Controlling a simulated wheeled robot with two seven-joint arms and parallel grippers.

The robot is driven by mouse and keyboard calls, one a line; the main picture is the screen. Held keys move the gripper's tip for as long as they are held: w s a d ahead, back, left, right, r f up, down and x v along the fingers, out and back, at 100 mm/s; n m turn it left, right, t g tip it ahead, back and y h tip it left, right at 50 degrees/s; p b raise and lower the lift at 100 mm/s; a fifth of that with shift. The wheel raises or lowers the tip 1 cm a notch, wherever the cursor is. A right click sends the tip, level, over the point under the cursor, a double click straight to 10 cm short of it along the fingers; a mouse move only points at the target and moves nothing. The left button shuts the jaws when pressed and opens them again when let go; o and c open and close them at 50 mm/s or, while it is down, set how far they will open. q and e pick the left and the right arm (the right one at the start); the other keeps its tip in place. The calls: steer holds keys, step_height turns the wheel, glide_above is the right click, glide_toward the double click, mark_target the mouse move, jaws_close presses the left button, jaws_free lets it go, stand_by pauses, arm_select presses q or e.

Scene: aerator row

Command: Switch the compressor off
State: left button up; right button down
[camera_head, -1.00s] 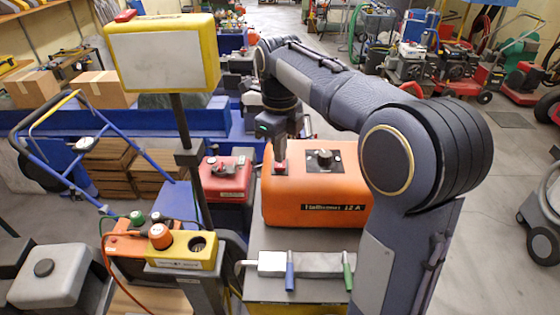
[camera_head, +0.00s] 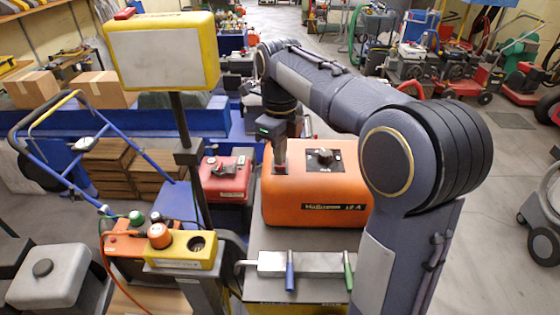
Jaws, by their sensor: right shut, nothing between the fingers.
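An orange box-shaped machine (camera_head: 315,207), likely the compressor, stands in the middle on a grey-topped stand. Its top carries a dark panel with a black knob (camera_head: 324,157). My right gripper (camera_head: 280,168) reaches over from the right arm and points down at the top's left part, left of the knob. Its fingers are shut and hold nothing. The tips are at or just above the surface; I cannot tell if they touch. They hide the spot where a small red and pale part showed. My left gripper is not in view.
A silver bar with a blue handle (camera_head: 290,276) and a green handle (camera_head: 348,272) lies in front of the machine. A red machine (camera_head: 226,180) stands to its left. A yellow-framed panel on a post (camera_head: 165,58) rises at left. Open floor lies right.

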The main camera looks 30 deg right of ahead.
steer(key=shift+f, duration=0.45)
steer(key=shift+r, duration=0.1)
step_height(320, 180, up, 7)
steer(key=p, duration=0.7)
stand_by(0.4)
